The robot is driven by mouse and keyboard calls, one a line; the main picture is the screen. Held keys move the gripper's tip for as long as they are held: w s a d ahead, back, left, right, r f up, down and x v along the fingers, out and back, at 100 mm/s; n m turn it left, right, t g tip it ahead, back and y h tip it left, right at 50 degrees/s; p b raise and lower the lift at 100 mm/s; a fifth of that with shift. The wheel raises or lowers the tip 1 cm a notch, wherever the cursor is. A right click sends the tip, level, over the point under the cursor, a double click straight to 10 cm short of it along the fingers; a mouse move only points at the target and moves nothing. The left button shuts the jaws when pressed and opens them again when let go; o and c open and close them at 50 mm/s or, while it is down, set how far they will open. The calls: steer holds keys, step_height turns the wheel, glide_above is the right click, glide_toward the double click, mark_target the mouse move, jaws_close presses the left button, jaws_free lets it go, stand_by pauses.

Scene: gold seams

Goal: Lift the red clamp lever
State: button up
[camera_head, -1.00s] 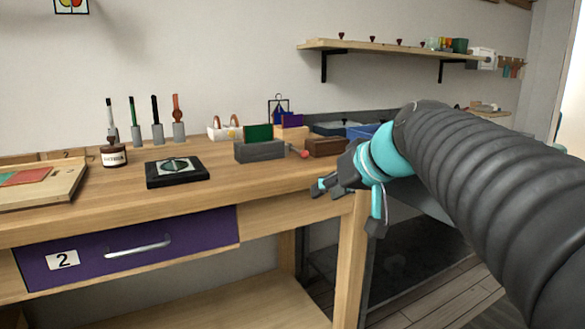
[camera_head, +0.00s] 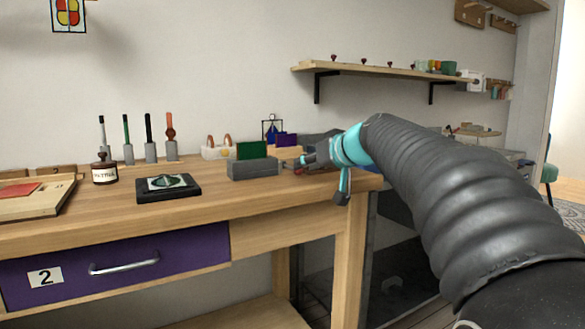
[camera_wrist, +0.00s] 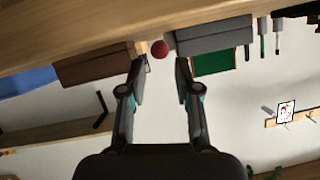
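The red ball-shaped knob of the clamp lever (camera_wrist: 159,49) shows in the wrist view, ahead of and between my two fingertips. A grey clamp block (camera_head: 253,169) holding a green panel (camera_head: 252,150) stands beside it on the bench; the grey block also shows in the wrist view (camera_wrist: 214,36). My gripper (camera_wrist: 161,66) is open, with a clear gap between the fingers, and nothing is held. In the head view my gripper (camera_head: 322,178) is at the bench's right end and largely hides the knob. The rest of the lever cannot be made out.
A brown block (camera_wrist: 95,69) sits close to the other side of the knob. A black pad (camera_head: 168,188), a dark jar (camera_head: 104,173) and several tools in grey holders stand left on the wooden bench (camera_head: 225,200). A wall shelf (camera_head: 375,69) hangs above.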

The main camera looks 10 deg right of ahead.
mark_target(291, 168)
steer(key=shift+x, duration=2.1)
jaws_close()
